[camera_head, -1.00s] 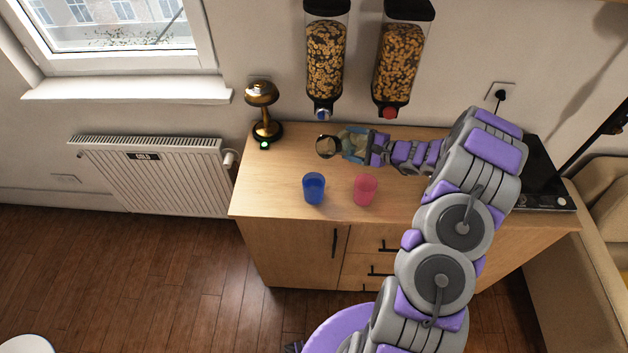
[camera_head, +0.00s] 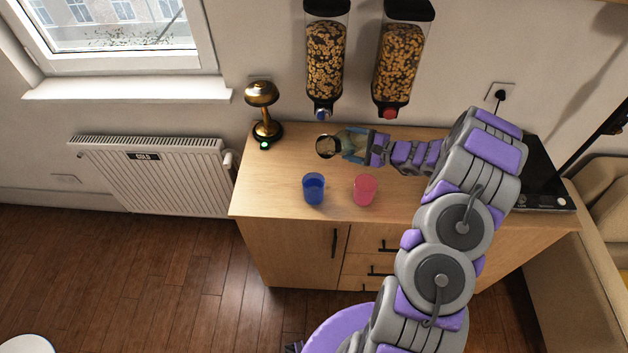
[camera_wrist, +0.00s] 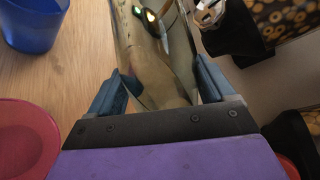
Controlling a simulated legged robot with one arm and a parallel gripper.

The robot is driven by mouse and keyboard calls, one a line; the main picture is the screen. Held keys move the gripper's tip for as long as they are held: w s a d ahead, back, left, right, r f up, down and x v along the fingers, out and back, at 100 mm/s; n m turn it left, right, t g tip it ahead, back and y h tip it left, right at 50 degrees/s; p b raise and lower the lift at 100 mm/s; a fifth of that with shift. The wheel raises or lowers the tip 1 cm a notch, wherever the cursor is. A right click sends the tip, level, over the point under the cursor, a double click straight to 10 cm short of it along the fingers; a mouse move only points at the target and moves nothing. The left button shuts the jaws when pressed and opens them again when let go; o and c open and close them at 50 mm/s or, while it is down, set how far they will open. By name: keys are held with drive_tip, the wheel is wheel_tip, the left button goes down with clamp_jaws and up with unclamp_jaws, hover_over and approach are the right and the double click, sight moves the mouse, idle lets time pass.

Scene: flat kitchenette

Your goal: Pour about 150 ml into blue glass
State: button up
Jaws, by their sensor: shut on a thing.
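The blue glass (camera_head: 314,189) stands upright on the wooden counter, left of the pink glass (camera_head: 364,190). My gripper (camera_head: 362,145) is behind the two glasses and shut on a shiny see-through vessel (camera_head: 345,144). The vessel lies about level, its round end pointing left, above or behind the blue glass. In the wrist view the vessel (camera_wrist: 150,60) sits between both fingers; its contents cannot be made out. The blue glass (camera_wrist: 32,22) is at upper left there and the pink glass (camera_wrist: 25,140) at lower left.
A brass lamp (camera_head: 263,110) stands at the counter's left back. A black cooktop (camera_head: 545,175) is at right. The front left counter (camera_head: 265,190) is clear.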

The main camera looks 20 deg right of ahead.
sight(354, 149)
drive_tip(key=shift+r, duration=0.2)
drive_tip(key=shift+s+a+r+m+y+p, duration=0.1)
drive_tip(key=shift+a+m+y+p, duration=0.25)
drive_tip(key=shift+p, duration=0.55)
drive_tip(key=shift+s+a+f+m+p, duration=0.2)
drive_tip(key=shift+f+m+p, duration=0.25)
drive_tip(key=shift+p, duration=0.15)
drive_tip(key=shift+s+a+r+m+y+p, duration=0.15)
drive_tip(key=shift+m+y+p, duration=0.1)
drive_tip(key=shift+m+p, duration=0.35)
drive_tip(key=shift+s+a+r+m+y+p, duration=0.1)
drive_tip(key=shift+a+m+y+p, duration=0.1)
drive_tip(key=shift+m+p, duration=0.35)
drive_tip(key=shift+d+m+g+y+p, duration=0.1)
drive_tip(key=shift+m+g+y+p, duration=0.2)
drive_tip(key=shift+m+p, duration=0.2)
drive_tip(key=m, duration=0.2)
drive_tip(key=m+y, duration=0.1)
drive_tip(key=shift+a+f, duration=0.25)
drive_tip(key=shift+s+a+r+m+t+y, duration=0.15)
drive_tip(key=shift+r+m+t, duration=0.15)
drive_tip(key=shift+m, duration=0.2)
drive_tip(key=shift+a+r+m+t+y, duration=0.15)
drive_tip(key=shift+r+m+t, duration=0.1)
drive_tip(key=shift+m, duration=0.2)
